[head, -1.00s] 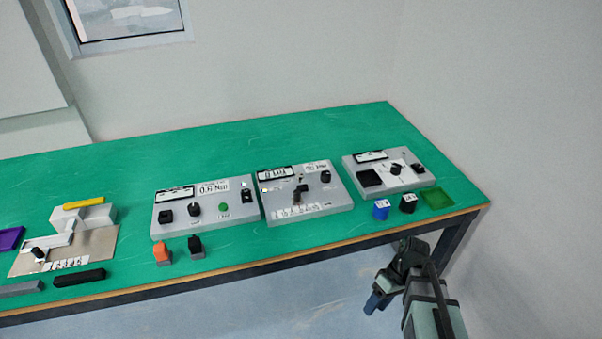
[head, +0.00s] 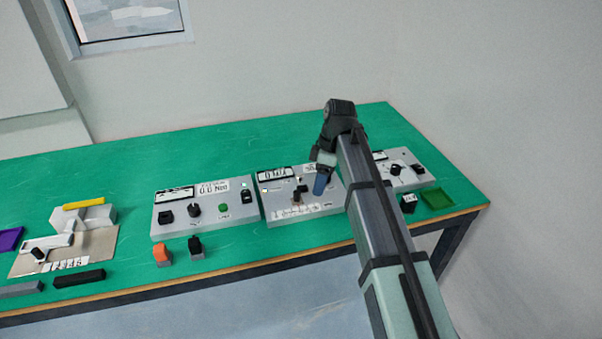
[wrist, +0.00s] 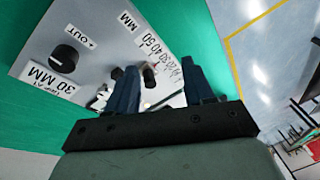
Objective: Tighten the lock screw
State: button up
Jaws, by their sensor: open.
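The middle grey panel (head: 276,204) carries a display, a number scale and a small upright dark post (head: 297,197). In the wrist view, a large black knob (wrist: 65,58) stands beside a "30 MM" label. Small dark posts (wrist: 148,77) stand by the scale, close to my fingertips; I cannot tell which part is the lock screw. My gripper (head: 321,184) is open, above the right side of this panel, and hides the knob there. In the wrist view my gripper (wrist: 160,68) shows both fingers apart, with nothing clearly held between them.
A left panel (head: 160,228) and a partly hidden right panel (head: 425,178) flank it. An orange block (head: 161,254) and a black block (head: 195,246) stand in front. A green tray (head: 437,199) lies near the right table edge. The back of the green table (head: 230,145) is clear.

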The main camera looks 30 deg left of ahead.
aim_at(301, 175)
jog(key=w+a+r+t+h, duration=0.1)
jog(key=w+a+r+t, duration=0.2)
jog(key=w+a+r, duration=0.55)
jog(key=shift+n, duration=0.4)
jog(key=f, duration=0.5)
jog(key=a+f, duration=0.1)
jog(key=f, duration=0.4)
jog(key=s+a+f, duration=0.1)
jog(key=f, duration=0.4)
jog(key=shift+f, duration=0.2)
grip_shut()
